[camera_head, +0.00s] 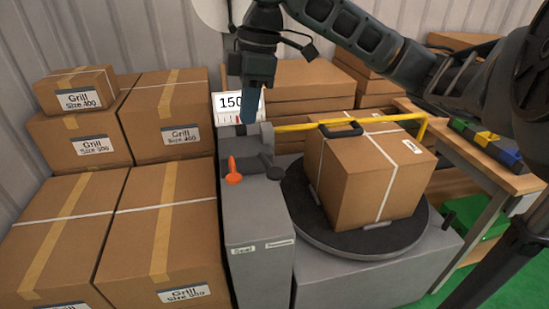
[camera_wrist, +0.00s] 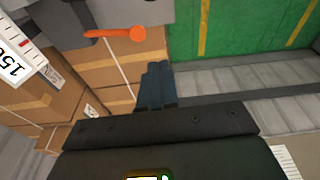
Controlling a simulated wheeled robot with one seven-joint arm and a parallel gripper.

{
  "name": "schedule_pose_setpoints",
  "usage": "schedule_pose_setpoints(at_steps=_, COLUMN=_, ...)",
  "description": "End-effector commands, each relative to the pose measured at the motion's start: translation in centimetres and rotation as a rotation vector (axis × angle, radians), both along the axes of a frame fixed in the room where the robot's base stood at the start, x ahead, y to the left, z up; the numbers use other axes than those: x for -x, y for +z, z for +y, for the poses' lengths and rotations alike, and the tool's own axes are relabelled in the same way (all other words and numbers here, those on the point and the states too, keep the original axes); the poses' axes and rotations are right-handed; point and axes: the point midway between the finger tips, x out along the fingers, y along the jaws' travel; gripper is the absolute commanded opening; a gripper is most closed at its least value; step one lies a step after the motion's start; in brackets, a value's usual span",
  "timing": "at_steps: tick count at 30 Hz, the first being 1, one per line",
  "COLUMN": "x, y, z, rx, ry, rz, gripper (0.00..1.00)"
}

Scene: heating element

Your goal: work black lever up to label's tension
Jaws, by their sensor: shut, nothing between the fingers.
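My gripper (camera_head: 249,118) points down with its blue fingers together and empty, in front of the white gauge card (camera_head: 226,100) marked 150. In the wrist view the shut fingers (camera_wrist: 156,88) touch nothing that I can make out. A black handle (camera_head: 341,129) lies on top of the strapped carton (camera_head: 372,180). I cannot tell which black part is the lever. The carton's white label (camera_head: 412,146) is too small to read.
A yellow bar (camera_head: 345,122) runs from the machine across the carton, which sits on a dark turntable (camera_head: 302,206). Stacked cartons (camera_head: 165,125) crowd the left side. A wooden bench (camera_head: 505,170) with coloured items stands at the right. Open space around the gripper is narrow.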

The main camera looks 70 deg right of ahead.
Motion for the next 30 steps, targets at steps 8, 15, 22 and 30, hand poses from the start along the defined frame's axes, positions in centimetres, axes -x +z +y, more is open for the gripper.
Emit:
schedule_pose_setpoints(at_steps=8, x=4.1, y=0.7, z=-3.1, rx=0.077, ry=-0.032, rz=0.152, gripper=0.00)
schedule_pose_setpoints(at_steps=15, x=4.4, y=0.7, z=-3.2, rx=0.079, ry=-0.033, rz=0.161, gripper=0.00)
schedule_pose_setpoints(at_steps=22, x=4.3, y=0.3, z=-3.2, rx=0.078, ry=-0.033, rz=0.161, gripper=0.00)
schedule_pose_setpoints(at_steps=30, x=4.4, y=-3.7, z=-3.2, rx=0.075, ry=-0.034, rz=0.162, gripper=0.00)
